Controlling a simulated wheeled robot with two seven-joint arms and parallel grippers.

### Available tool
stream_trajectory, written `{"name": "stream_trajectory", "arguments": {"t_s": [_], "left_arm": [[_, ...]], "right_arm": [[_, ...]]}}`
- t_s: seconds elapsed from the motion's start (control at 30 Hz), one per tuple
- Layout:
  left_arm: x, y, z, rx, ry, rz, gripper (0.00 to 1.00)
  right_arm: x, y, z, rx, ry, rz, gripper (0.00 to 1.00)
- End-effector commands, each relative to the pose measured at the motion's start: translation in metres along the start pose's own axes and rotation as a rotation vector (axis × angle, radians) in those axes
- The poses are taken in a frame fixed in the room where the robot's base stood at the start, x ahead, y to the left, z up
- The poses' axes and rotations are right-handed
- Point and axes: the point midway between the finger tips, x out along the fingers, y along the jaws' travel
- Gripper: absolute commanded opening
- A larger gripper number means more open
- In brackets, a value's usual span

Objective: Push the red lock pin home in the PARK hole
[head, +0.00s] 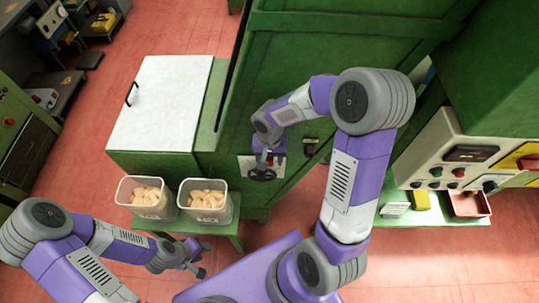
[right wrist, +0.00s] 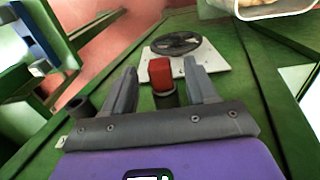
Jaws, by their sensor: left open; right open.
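The red lock pin (right wrist: 161,70) shows in the right wrist view as a red block-like head above a dark cylindrical part. It stands between the two spread fingers of my right gripper (right wrist: 160,64), with a gap visible on each side. In the head view my right gripper (head: 271,158) is at the green cabinet front, over the pale plate, and I cannot make out the pin there. The pale plate (right wrist: 213,68) carries a black handwheel (right wrist: 176,43). I cannot make out the PARK hole or its label. My left gripper (head: 192,262) is open and empty, low at the front.
Two clear bins of corks (head: 148,198) (head: 207,200) stand on a green bench left of the plate. A white-topped green cabinet (head: 162,105) is behind them. A control panel (head: 465,150) is at the right, above a shelf with a pink tray (head: 468,205).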

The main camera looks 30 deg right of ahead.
Motion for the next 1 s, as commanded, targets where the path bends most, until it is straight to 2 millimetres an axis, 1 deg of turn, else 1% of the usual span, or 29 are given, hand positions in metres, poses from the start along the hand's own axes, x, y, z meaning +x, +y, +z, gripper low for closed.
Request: {"name": "stream_trajectory", "arguments": {"t_s": [0.1,0.13,0.4,0.5,0.73,1.0], "left_arm": [[-0.0001,0.0001,0.0000,0.000,0.000,0.000,0.40],[-0.0001,0.0001,0.0000,0.000,0.000,0.000,0.40],[-0.0001,0.0001,0.0000,0.000,0.000,0.000,0.40],[-0.0001,0.0001,0.0000,0.000,0.000,0.000,0.40],[0.0010,-0.0003,-0.0001,0.000,0.000,0.000,0.40],[0.0045,-0.0016,-0.0003,0.000,0.000,0.000,0.40]], "right_arm": [[-0.0001,0.0001,0.0000,0.000,0.000,0.000,0.57],[-0.0002,0.0001,0.0000,0.000,0.000,0.000,0.54],[-0.0004,0.0000,0.0000,0.000,0.000,0.000,0.13],[-0.0004,0.0000,-0.0001,-0.001,0.000,0.000,0.00],[-0.0003,-0.0003,0.0010,-0.001,0.001,0.000,0.00],[0.0000,-0.0003,0.0066,-0.002,0.000,0.001,0.00]]}}
